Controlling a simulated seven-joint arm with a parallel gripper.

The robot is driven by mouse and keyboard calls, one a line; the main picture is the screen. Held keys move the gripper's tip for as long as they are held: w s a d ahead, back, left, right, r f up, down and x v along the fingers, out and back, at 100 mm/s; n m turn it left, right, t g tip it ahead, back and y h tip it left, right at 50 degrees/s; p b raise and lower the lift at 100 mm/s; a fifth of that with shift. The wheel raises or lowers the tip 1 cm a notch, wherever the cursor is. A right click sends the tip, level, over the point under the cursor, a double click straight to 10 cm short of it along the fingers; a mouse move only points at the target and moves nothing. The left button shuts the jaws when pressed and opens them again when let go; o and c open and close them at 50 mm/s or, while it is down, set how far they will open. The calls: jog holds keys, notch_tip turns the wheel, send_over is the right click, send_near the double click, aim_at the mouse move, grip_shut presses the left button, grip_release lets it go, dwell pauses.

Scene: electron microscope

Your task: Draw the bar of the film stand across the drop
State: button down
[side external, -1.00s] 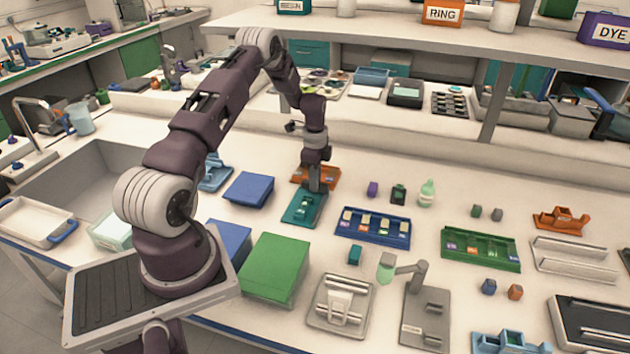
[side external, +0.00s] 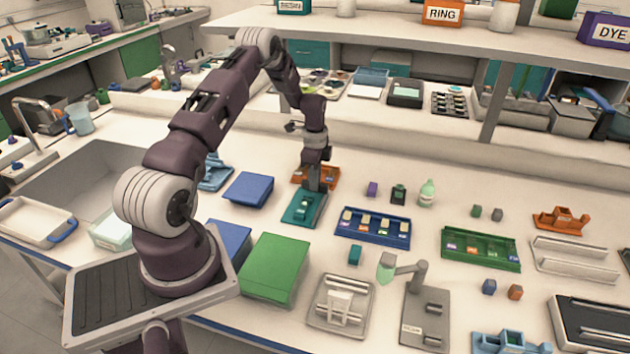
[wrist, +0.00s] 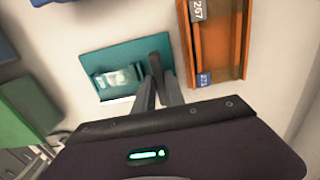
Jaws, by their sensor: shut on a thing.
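The teal film stand (side external: 298,219) lies flat on the bench, with a small raised teal block and a pale, glossy patch on it. The stand also shows in the wrist view (wrist: 110,56), where the pale patch (wrist: 118,78) is near its lower edge. My gripper (side external: 313,186) points down over the stand's rear end, beside the orange tray. In the wrist view my fingers (wrist: 156,72) are close together at the stand's right end, shut on the bar. The bar itself is mostly hidden by the fingers. I cannot make out the drop clearly.
The orange tray (wrist: 217,45) lies close beside the stand. A blue rack (side external: 373,228) stands to the right, and a blue box (side external: 248,189) and a green box (side external: 275,268) to the left and front. Bare bench lies between them.

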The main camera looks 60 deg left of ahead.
aim_at(305, 210)
dwell(0.4)
jog(key=s+d, duration=0.6)
jog(key=shift+s+d, duration=0.2)
jog(key=c, duration=1.4)
grip_release()
